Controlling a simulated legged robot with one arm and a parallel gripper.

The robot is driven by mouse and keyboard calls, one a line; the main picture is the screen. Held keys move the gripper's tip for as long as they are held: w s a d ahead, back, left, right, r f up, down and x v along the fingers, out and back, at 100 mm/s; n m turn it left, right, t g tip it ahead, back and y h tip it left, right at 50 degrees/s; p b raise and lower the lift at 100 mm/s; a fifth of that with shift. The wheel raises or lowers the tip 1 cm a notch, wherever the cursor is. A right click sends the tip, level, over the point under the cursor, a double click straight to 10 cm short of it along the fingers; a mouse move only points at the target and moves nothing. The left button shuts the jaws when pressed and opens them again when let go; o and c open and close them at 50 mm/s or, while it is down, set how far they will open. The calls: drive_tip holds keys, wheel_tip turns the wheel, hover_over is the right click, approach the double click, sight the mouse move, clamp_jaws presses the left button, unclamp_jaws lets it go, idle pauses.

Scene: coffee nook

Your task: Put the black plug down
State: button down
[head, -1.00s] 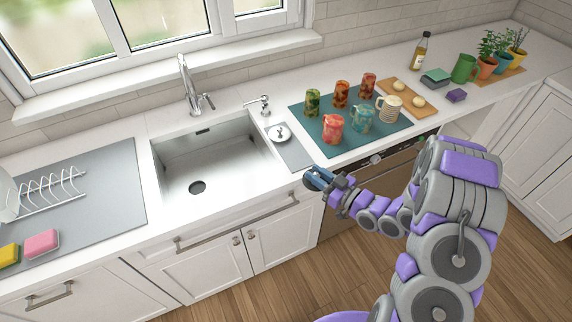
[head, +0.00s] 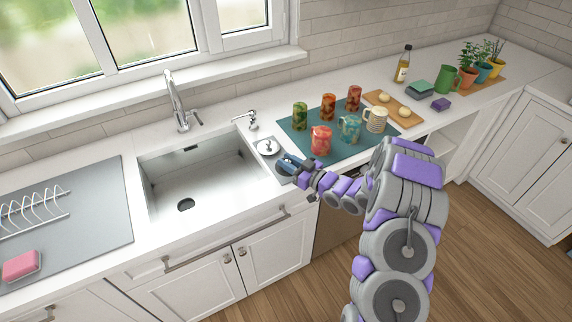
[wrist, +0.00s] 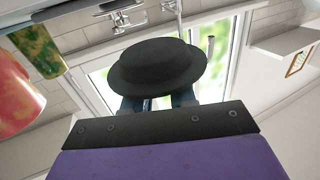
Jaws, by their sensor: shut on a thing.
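The black plug (wrist: 160,62) is hat-shaped, with a wide rim and a raised round top. In the wrist view it sits at my blue fingertips. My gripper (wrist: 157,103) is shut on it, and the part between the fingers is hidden. In the head view my gripper (head: 288,165) is over the grey mat (head: 262,162) on the counter, right of the sink (head: 205,170). I cannot make out the plug clearly in the head view, nor tell whether it touches the mat.
Several mugs stand on a teal mat (head: 292,141) to the right. The sink is empty.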

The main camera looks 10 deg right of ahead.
drive_tip(key=shift+w, duration=1.6)
drive_tip(key=shift+w+f, duration=0.2)
wheel_tip(320, 180, down, 4)
drive_tip(key=shift+r+b, duration=0.2)
drive_tip(key=shift+b, duration=0.55)
drive_tip(key=shift+s+r, duration=0.1)
drive_tip(key=shift+r, duration=0.05)
drive_tip(key=c, duration=0.9)
unclamp_jaws()
